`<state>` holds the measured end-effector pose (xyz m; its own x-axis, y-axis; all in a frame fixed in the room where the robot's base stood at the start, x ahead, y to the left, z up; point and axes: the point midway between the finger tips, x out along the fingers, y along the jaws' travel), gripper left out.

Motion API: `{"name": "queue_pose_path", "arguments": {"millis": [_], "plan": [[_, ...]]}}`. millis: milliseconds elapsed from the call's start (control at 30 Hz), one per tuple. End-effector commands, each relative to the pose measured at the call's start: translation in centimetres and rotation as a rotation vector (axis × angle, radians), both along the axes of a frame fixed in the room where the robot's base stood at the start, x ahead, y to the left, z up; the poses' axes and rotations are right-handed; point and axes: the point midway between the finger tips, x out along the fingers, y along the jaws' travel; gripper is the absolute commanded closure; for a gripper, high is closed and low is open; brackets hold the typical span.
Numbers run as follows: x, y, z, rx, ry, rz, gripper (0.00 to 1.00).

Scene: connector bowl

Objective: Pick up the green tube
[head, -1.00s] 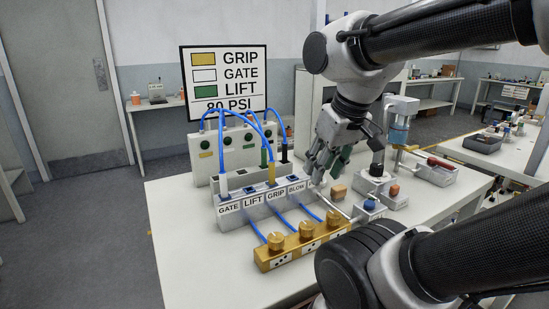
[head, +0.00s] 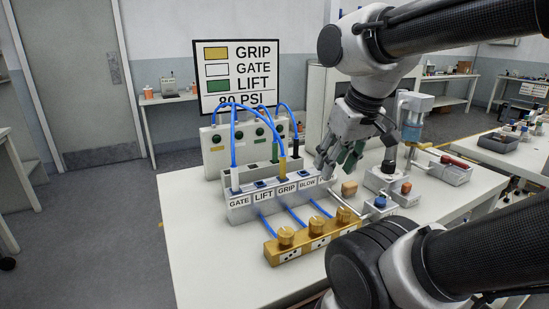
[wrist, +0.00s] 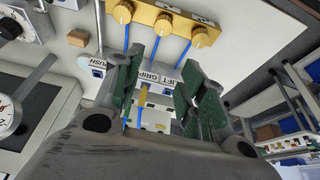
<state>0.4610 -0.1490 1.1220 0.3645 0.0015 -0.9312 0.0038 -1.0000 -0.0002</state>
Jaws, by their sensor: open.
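The green tube is a blue hose with a green end piece (head: 275,152), standing upright in the rack behind the labelled block (head: 242,213). A yellow-ended tube (head: 282,166) stands in front of it at GRIP, and a white-ended tube (head: 235,179) is at GATE. My gripper (head: 342,160) is open and empty, to the right of the green end, near the block's BLOW end. In the wrist view my gripper's green-padded fingers (wrist: 165,88) are spread, with the yellow end (wrist: 143,98) showing in the gap beyond. I cannot make out the green end there.
A brass valve bar (head: 318,240) with several knobs lies in front of the block. Blue hoses arch above the rack. The table's left front is clear.

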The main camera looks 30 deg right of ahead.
Motion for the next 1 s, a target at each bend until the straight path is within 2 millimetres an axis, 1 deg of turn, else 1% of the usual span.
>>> {"name": "queue_pose_path", "arguments": {"millis": [67,167,267,300,367,400,467,500,567,600,700,800,833,900,1000], "plan": [[0.8,0.0,0.5,-0.012,0.011,0.027,0.58],[3.4,-0.2,1.7,-0.046,0.043,0.117,0.58],[7.6,-0.5,3.2,-0.095,0.089,0.265,0.58],[9.6,-0.6,3.6,-0.116,0.11,0.334,0.58],[12.7,-0.9,3.9,-0.144,0.138,0.437,0.58],[14.7,-1.1,4.0,-0.16,0.157,0.507,0.58],[17.8,-1.5,3.7,-0.182,0.186,0.612,0.58],[20.0,-1.7,3.3,-0.195,0.203,0.683,0.58],[23.1,-2.1,2.4,-0.21,0.23,0.79,0.58],[25.1,-2.4,1.7,-0.22,0.246,0.861,0.58],[29.5,-3.1,-0.6,-0.233,0.279,1.022,0.58],[32.7,-3.7,-2.8,-0.24,0.3,1.149,0.58],[33.4,-3.8,-3.3,-0.242,0.304,1.18,0.58],[34.6,-4.0,-4.4,-0.242,0.312,1.235,0.58],[35.6,-4.2,-5.3,-0.243,0.317,1.28,0.58]]}}
